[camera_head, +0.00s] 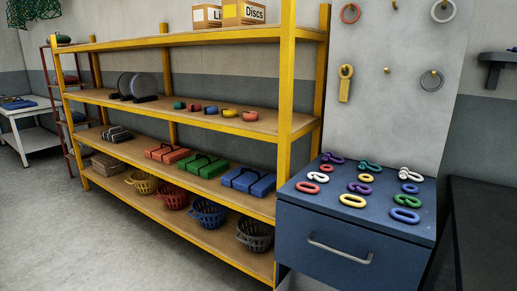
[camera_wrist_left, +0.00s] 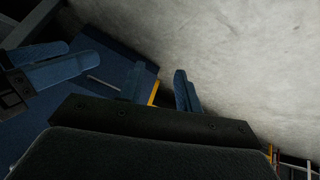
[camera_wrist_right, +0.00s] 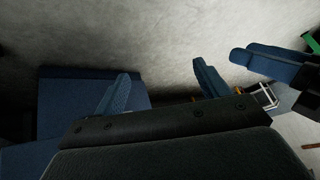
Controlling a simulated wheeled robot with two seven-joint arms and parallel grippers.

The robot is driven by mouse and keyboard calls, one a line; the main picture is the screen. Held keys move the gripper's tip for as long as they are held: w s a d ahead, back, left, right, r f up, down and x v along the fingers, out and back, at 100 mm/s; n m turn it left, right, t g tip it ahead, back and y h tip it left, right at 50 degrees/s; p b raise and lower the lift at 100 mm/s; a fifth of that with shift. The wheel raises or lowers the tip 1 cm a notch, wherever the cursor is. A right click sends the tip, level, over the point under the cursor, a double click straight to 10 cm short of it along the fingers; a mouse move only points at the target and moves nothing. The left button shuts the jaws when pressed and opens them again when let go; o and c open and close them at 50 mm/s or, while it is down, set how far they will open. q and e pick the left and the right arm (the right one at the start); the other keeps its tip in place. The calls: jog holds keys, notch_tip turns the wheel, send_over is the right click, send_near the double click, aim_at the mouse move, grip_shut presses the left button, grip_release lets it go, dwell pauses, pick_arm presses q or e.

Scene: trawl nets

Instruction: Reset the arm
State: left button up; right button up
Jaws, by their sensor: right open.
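My left gripper (camera_wrist_left: 156,84) shows in the left wrist view with its two blue fingers apart and nothing between them. My right gripper (camera_wrist_right: 160,75) shows in the right wrist view with its blue fingers wide apart and empty. Each wrist view also shows blue fingers of the other gripper near an upper corner. Neither gripper shows in the head view.
A blue drawer cabinet (camera_head: 320,222) with several coloured links and shackles on top stands at right. Left of it is a yellow-framed shelf (camera_head: 285,120) with cases, baskets and boxes. Rings hang on a grey panel (camera_head: 390,115). The floor (camera_head: 70,230) at front left is clear.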

pick_arm(q)
jog(key=s+a+r+g+p, duration=0.1)
jog(key=r+p, duration=0.3)
jog(key=r, duration=0.7)
jog(key=s+a+r+g+y+p, duration=0.1)
jog(key=a+r+p, duration=0.2)
jog(key=r, duration=0.8)
jog(key=s+a+r+g+p, duration=0.1)
jog(key=a+r+p, duration=0.2)
jog(key=r, duration=0.8)
jog(key=p, duration=0.2)
jog(key=shift+s+r+g+y+p, duration=0.3)
jog(key=shift+r+g+p, duration=0.05)
jog(key=shift+g, duration=0.05)
pick_arm(e)
jog(key=s+d+r+g, duration=0.1)
jog(key=d+r, duration=0.1)
jog(key=r, duration=0.9)
jog(key=s+d+r+g+h, duration=0.1)
jog(key=d+r, duration=0.1)
jog(key=r, duration=0.9)
jog(key=s+d+r+g, duration=0.1)
jog(key=d+r, duration=0.2)
jog(key=r, duration=0.8)
jog(key=shift+s+r+g+h, duration=0.3)
jog(key=shift+r+g, duration=0.1)
pick_arm(q)
jog(key=shift+d, duration=0.1)
pick_arm(e)
jog(key=shift+a, duration=0.1)
